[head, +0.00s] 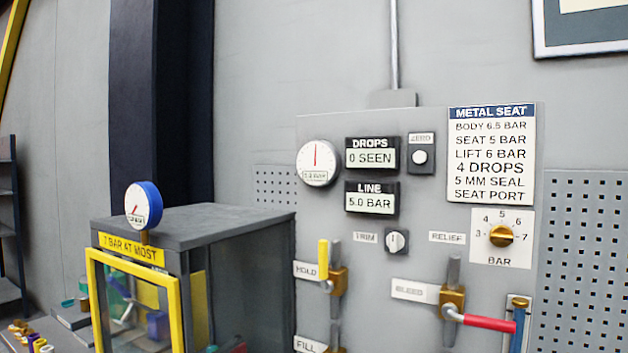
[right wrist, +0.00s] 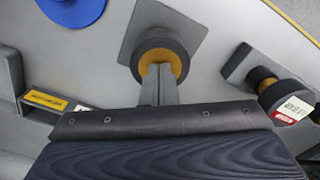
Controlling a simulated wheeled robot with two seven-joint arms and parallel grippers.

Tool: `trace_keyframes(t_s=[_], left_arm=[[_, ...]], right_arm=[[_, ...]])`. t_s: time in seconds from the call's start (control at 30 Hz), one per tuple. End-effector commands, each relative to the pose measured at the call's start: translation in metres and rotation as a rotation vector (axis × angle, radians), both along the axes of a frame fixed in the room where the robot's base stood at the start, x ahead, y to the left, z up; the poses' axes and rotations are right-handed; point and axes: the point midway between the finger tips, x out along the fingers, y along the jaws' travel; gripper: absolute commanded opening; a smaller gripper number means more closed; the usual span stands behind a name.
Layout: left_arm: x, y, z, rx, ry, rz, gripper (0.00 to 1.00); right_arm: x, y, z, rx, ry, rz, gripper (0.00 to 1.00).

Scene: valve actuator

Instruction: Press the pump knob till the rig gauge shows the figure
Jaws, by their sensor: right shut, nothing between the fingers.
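In the right wrist view, the shut, empty fingers of my right gripper (right wrist: 158,72) point at a dark round knob (right wrist: 178,54) with a brass-coloured middle, on a grey square plate. The fingertips overlap the knob's face; I cannot tell whether they touch it. No readable label shows whether this is the pump knob. In the head view, a blue-rimmed gauge (head: 143,206) stands on the grey cabinet; its red needle is too small to read. A white gauge (head: 318,163) on the wall panel has its needle upright. The LINE display (head: 372,199) reads 5.0 BAR. My left gripper is not in view.
A second dark knob (right wrist: 285,98) with a tag is at right in the wrist view, and a blue disc (right wrist: 72,8) at top left. The panel carries a sign (head: 491,155), a brass dial (head: 501,235), a yellow HOLD lever (head: 323,258) and a red-handled BLEED valve (head: 488,323).

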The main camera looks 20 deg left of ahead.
Motion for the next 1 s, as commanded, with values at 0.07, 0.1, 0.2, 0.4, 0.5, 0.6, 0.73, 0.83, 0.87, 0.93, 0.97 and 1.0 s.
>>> trace_keyframes(t_s=[0.07, 0.1, 0.2, 0.4, 0.5, 0.6, 0.73, 0.83, 0.87, 0.93, 0.97, 1.0], left_arm=[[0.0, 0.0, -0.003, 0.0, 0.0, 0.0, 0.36], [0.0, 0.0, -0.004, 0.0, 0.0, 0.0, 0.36], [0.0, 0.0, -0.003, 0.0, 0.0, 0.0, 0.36], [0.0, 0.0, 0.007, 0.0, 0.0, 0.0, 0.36], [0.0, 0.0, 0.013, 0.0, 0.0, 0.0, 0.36], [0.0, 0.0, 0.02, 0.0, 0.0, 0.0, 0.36], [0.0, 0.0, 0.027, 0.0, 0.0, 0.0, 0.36], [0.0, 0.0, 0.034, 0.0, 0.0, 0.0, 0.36], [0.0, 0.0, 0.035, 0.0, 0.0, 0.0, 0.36], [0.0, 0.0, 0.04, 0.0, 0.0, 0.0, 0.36], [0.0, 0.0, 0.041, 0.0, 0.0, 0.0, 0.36], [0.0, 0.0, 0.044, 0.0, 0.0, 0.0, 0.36]], right_arm=[[-0.001, 0.0, -0.005, 0.0, 0.003, -0.001, 0.0], [-0.001, 0.0, -0.006, 0.0, 0.003, -0.001, 0.0], [-0.001, 0.0, -0.005, 0.0, 0.003, -0.001, 0.0], [-0.001, 0.0, 0.006, 0.0, 0.003, 0.0, 0.0], [-0.001, 0.0, 0.013, 0.0, 0.004, 0.0, 0.0], [-0.001, 0.0, 0.02, 0.0, 0.004, 0.0, 0.0], [-0.001, 0.0, 0.03, 0.0, 0.004, 0.0, 0.0], [-0.001, 0.0, 0.037, 0.0, 0.004, 0.001, 0.0], [-0.001, 0.0, 0.039, 0.0, 0.004, 0.001, 0.0], [-0.001, 0.0, 0.044, 0.0, 0.003, 0.001, 0.0], [-0.001, 0.0, 0.046, 0.0, 0.003, 0.001, 0.0], [-0.001, 0.0, 0.049, 0.0, 0.003, 0.001, 0.0]])
